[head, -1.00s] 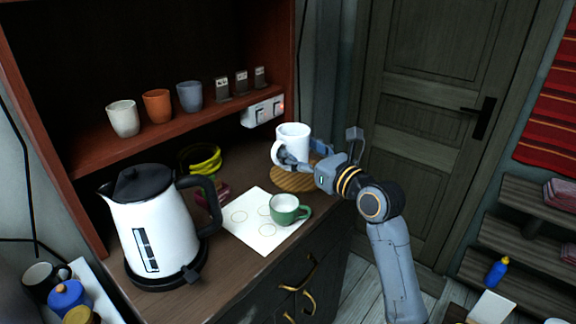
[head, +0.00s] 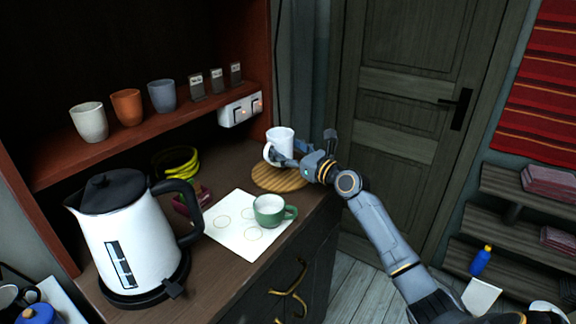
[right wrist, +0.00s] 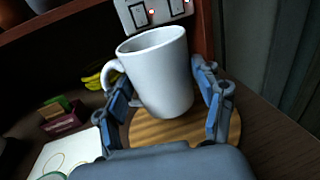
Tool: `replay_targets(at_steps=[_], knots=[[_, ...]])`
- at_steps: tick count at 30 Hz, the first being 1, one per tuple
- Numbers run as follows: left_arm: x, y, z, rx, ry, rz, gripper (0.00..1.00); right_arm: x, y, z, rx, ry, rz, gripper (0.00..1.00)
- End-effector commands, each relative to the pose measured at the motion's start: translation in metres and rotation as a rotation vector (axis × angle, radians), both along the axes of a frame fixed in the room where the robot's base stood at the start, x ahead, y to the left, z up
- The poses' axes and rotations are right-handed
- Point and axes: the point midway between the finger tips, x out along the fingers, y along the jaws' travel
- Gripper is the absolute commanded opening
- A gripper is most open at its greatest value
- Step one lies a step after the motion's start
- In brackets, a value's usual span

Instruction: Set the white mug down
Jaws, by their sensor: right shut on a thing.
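The white mug (head: 281,145) is upright in my right gripper (head: 290,160), over the round wooden board (head: 277,181) at the counter's back right. In the right wrist view, the mug (right wrist: 160,75) is between the two fingers of my right gripper (right wrist: 165,97), its handle to the left and the wooden board (right wrist: 178,130) beneath it. Whether its base touches the board I cannot tell. My left gripper is not in view.
A green mug (head: 269,211) stands on a white sheet with circles (head: 235,238), in front of the board. A white kettle (head: 130,238) stands at the left. A shelf (head: 150,122) with cups and a wall socket (head: 241,109) are behind.

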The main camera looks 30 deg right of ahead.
Motion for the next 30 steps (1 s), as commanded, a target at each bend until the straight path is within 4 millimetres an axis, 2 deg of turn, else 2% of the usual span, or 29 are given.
replay_targets(at_steps=[4, 12, 24, 25, 28, 30], knots=[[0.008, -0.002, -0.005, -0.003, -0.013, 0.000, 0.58, 0.005, -0.005, -0.007, 0.000, -0.004, -0.002, 0.20], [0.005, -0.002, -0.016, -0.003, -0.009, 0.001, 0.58, 0.007, -0.007, -0.038, 0.001, -0.004, -0.001, 0.20], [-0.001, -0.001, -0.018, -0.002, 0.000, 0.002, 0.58, 0.007, -0.007, -0.043, 0.002, -0.005, -0.001, 0.20], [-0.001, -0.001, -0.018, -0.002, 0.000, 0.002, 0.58, 0.006, -0.006, -0.045, 0.001, -0.001, 0.000, 0.70], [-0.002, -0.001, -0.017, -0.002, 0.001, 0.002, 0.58, 0.006, -0.006, -0.044, 0.000, 0.000, 0.000, 0.91], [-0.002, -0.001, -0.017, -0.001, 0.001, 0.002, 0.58, 0.006, -0.006, -0.044, 0.000, 0.000, 0.000, 0.91]])
